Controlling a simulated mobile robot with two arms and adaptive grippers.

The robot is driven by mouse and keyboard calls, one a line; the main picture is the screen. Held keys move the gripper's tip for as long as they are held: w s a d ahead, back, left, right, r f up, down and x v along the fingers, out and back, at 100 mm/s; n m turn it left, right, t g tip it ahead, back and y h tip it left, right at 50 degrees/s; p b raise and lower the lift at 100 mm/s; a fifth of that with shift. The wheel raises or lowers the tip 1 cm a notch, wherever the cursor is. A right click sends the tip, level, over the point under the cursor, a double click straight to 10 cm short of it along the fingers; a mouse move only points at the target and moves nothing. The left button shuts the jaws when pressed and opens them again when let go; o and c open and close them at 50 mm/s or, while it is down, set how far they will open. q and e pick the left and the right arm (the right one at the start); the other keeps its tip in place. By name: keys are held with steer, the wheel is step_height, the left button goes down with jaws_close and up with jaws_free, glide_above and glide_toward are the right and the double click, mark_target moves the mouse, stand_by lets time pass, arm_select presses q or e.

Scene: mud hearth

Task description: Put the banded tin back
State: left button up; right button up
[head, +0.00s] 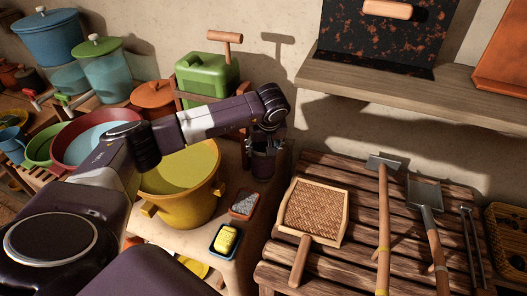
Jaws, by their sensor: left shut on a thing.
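A small dark purple tin (262,164) is at the right back of the pale ledge (258,202), close to the wall. I take it to be the banded tin; its bands are too small and dark to make out. My left gripper (264,148) reaches over from the left, points down and is shut on the tin's upper part. The gripper and wrist hide some of its top. I cannot tell whether the tin's base touches the ledge. My right gripper is not in view.
A yellow pot (180,200) stands left of the tin. A grater (244,204) and a blue dish with a yellow block (225,240) lie in front. A slatted bench (345,265) with tools is at right, below a wooden shelf (420,93). A green canister (206,75) stands behind my arm.

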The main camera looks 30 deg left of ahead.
arm_select(q)
steer(key=shift+f, duration=0.95)
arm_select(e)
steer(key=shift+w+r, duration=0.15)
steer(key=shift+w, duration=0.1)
arm_select(q)
steer(key=o, duration=1.3)
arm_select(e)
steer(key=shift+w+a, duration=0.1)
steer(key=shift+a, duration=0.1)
arm_select(q)
steer(key=b+v, duration=0.2)
steer(key=v, duration=1)
steer(key=shift+r, duration=0.1)
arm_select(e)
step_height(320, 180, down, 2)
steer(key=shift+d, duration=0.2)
